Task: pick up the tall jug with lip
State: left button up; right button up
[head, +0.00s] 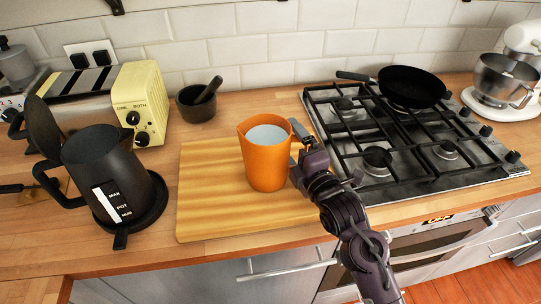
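The tall jug with lip (266,165) is orange with a pale inside. It stands upright on the wooden board (210,200), its lip toward the left. My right gripper (297,145) is at the jug's right side, close against it near the upper part. Its fingertips are partly hidden by the jug and the gripper itself. I cannot tell whether it is open or shut, or whether it touches the jug. My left gripper is not in view.
A black kettle (105,170) with its lid up stands left of the board. A yellow toaster (143,100) and a dark mortar with pestle (196,104) are behind. A gas hob (375,160) with a black pan (411,87) is on the right, near a stand mixer (505,80).

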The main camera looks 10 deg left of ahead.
jog(key=c, duration=1.4)
jog(key=shift+r, duration=0.2)
jog(key=shift+c, duration=0.8)
jog(key=shift+w+r, duration=0.1)
jog(key=shift+r, duration=0.1)
notch_tip(320, 180, up, 19)
jog(key=shift+r+b, duration=0.2)
jog(key=shift+b, duration=0.25)
